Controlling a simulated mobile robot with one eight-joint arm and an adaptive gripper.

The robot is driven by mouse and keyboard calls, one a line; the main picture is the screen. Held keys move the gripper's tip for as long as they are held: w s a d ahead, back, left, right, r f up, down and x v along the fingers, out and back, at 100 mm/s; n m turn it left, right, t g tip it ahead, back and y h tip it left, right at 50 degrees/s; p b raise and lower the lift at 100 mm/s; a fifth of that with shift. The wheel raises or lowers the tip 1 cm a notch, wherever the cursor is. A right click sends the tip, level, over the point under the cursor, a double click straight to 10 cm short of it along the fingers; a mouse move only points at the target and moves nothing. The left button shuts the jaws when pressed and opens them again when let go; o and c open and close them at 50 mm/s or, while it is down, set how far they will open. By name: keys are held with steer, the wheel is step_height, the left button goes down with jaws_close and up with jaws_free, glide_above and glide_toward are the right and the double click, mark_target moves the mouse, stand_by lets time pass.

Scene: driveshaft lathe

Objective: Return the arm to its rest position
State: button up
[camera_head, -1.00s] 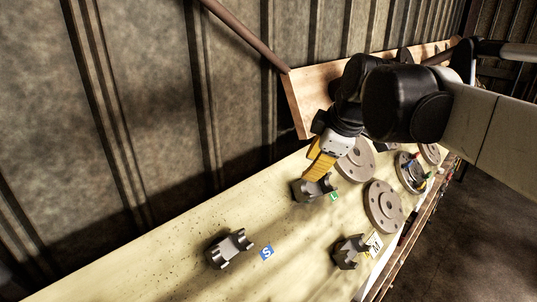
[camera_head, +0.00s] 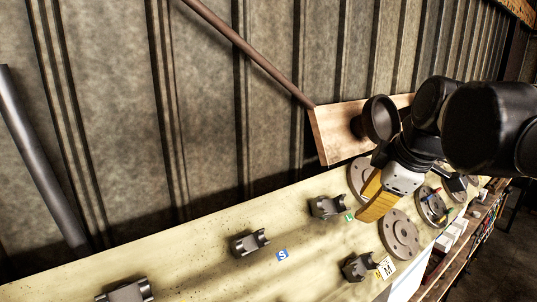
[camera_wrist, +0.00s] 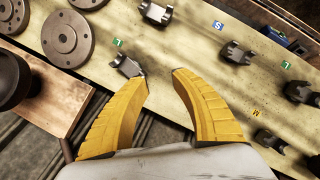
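My gripper (camera_head: 369,207) has yellow fingers and hangs over the bench, right of the grey yoke (camera_head: 323,208) by the green L label (camera_head: 350,217). In the wrist view my gripper (camera_wrist: 160,78) has its fingers spread, with nothing between them. That yoke (camera_wrist: 127,66) lies apart, beyond the left fingertip. My black arm links cross the right side of the head view, bent at the wrist. Other yokes stand by the blue S label (camera_head: 250,241) and the M label (camera_head: 358,267).
The pale bench (camera_head: 200,250) runs along a ribbed metal wall (camera_head: 210,110). Grey flanges (camera_head: 399,235) lie on it below and right of my gripper. A wooden board (camera_head: 338,140) stands behind. Another yoke (camera_head: 127,291) sits at the lower left.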

steer(key=s+f+m+b, duration=0.4)
steer(key=f+b, duration=0.9)
steer(key=f, duration=0.7)
steer(key=s+f+m+h+b, duration=0.1)
steer(key=s+f+m+b, duration=0.4)
steer(key=f+b, duration=0.8)
steer(key=s+f+m+t+b, duration=0.1)
steer(key=s+f+m+b, duration=0.3)
steer(key=f+b, duration=1)
step_height(320, 180, down, 13)
steer(key=shift+s+a+r+m+h, duration=0.2)
steer(key=shift+s+a+m+h, duration=0.15)
steer(key=shift+s, duration=0.3)
